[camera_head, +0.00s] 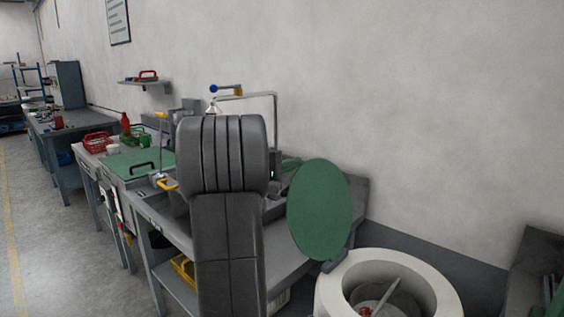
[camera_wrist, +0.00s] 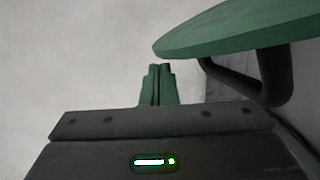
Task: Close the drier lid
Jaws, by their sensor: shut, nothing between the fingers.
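The drier (camera_head: 440,291) is a white round drum at the lower right of the head view. Its lid (camera_head: 320,210), a green disc, stands raised nearly upright at the drum's back left, so the drum is open. In the wrist view the lid (camera_wrist: 235,32) shows at the upper right, with a dark bar handle (camera_wrist: 275,80) below it. My gripper (camera_wrist: 158,68) has green fingers pressed together, with nothing between them. The fingers point toward the space left of the lid and look apart from it. In the head view my gripper (camera_head: 294,161) is just left of the lid's upper edge, partly hidden by my arm.
A grey rod (camera_head: 386,294) and something reddish show inside the drum. A grey workbench with a sink and tap (camera_head: 250,95) runs along the wall behind my arm. A red basket (camera_head: 97,141) stands farther left. The floor at the left is clear.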

